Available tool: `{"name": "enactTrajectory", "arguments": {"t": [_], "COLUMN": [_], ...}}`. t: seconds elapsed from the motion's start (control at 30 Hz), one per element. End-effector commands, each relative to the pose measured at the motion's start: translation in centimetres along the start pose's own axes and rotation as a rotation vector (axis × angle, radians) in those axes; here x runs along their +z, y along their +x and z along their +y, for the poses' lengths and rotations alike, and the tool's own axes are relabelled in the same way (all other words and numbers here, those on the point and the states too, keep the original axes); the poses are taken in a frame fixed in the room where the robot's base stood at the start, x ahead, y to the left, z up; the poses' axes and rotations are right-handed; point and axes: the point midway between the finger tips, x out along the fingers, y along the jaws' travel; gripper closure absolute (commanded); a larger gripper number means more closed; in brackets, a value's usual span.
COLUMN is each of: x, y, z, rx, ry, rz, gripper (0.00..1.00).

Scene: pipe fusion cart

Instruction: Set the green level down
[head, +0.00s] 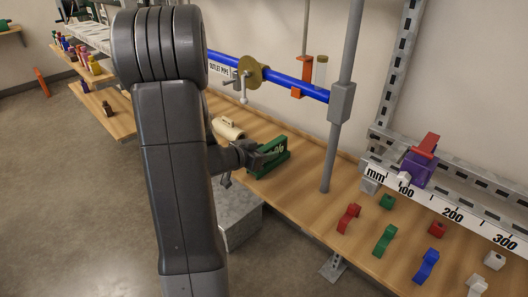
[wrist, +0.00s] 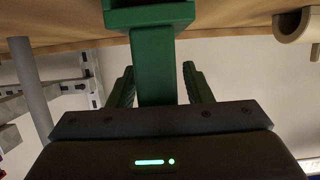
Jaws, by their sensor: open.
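The green level (head: 277,157), with white markings on its face, stands on the wooden bench (head: 300,195) behind my arm. It fills the upper middle of the wrist view (wrist: 153,65), where its narrow upright part lies between my two fingers. My gripper (head: 258,158) is at the level's left side in the head view. In the wrist view my gripper (wrist: 160,88) is open, with a visible gap between the level and each finger. My arm hides part of the bench to the left.
A blue outlet pipe (head: 285,80) runs above the bench. A grey upright post (head: 333,140) stands right of the level. A cream fitting (head: 227,128) lies behind it. Red, green, blue and white clips (head: 385,240) lie at right by a ruler (head: 450,212).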

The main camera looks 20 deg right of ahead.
Motion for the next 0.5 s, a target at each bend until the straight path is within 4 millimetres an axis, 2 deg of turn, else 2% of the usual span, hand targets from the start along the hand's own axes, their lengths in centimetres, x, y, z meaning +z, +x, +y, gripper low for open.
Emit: {"name": "enactTrajectory", "arguments": {"t": [0.17,0.27,0.5], "x": [-0.4,-0.5,-0.5], "y": [-0.6,-2.2,-7.5], "z": [-0.1,-0.1,-0.1], "rx": [-0.001,-0.004,-0.005], "ry": [0.0,0.0,-0.001], "rz": [0.0,0.001,0.001], "gripper": [0.55,0.55,0.55]}}
